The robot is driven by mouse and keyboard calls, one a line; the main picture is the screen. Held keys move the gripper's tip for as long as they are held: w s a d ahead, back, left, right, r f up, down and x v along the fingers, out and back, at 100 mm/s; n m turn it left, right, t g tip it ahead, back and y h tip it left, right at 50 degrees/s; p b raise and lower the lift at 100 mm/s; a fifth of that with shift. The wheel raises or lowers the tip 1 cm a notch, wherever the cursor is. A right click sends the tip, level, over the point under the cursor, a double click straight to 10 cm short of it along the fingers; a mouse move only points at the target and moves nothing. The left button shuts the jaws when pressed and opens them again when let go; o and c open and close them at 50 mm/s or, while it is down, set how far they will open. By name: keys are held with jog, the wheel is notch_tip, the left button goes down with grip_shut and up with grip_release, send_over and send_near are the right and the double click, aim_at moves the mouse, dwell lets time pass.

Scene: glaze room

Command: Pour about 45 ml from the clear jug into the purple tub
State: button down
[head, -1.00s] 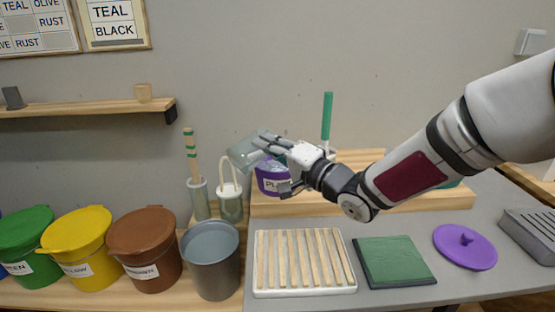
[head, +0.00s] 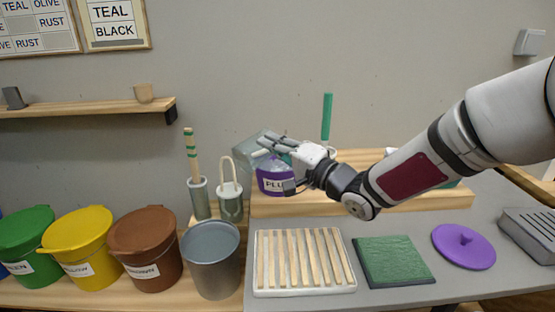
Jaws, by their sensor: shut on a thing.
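My gripper (head: 272,147) is shut on the clear jug (head: 247,150), a see-through greyish vessel held in the air and tilted. My fingers cover part of it. The purple tub (head: 272,184), with a white label partly reading "PLU", stands on the wooden step behind and below my gripper. The jug overlaps the tub's upper left in the head view. I cannot tell where the jug's lip lies over the tub, or whether liquid is flowing.
A slatted rack (head: 262,291), a green slab (head: 394,260) and a purple lid (head: 463,248) lie in front on the grey table. A grey bucket (head: 212,268) and brush holders (head: 230,204) stand left. Green, yellow and brown lidded buckets (head: 145,250) stand further left.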

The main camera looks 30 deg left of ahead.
jog(key=shift+w+d, duration=0.1)
jog(key=shift+w, duration=0.2)
dwell(0.6)
jog(key=s+n+b, duration=0.1)
jog(key=s+f+n+b, duration=0.1)
jog(key=b, duration=0.1)
jog(key=shift+s+a+f, duration=0.1)
jog(key=shift+a, duration=0.25)
jog(key=shift+s+a+r+n+g+b, duration=0.1)
jog(key=shift+s+r+n+g+b, duration=0.15)
jog(key=shift+n, duration=0.45)
jog(key=shift+s+a+r+n+b, duration=0.15)
jog(key=shift+n+b, duration=0.2)
jog(key=shift+n, duration=0.35)
jog(key=shift+s+d+r+n+g+b, duration=0.1)
jog(key=shift+s+n+g+b, duration=0.15)
jog(key=shift+n, duration=0.45)
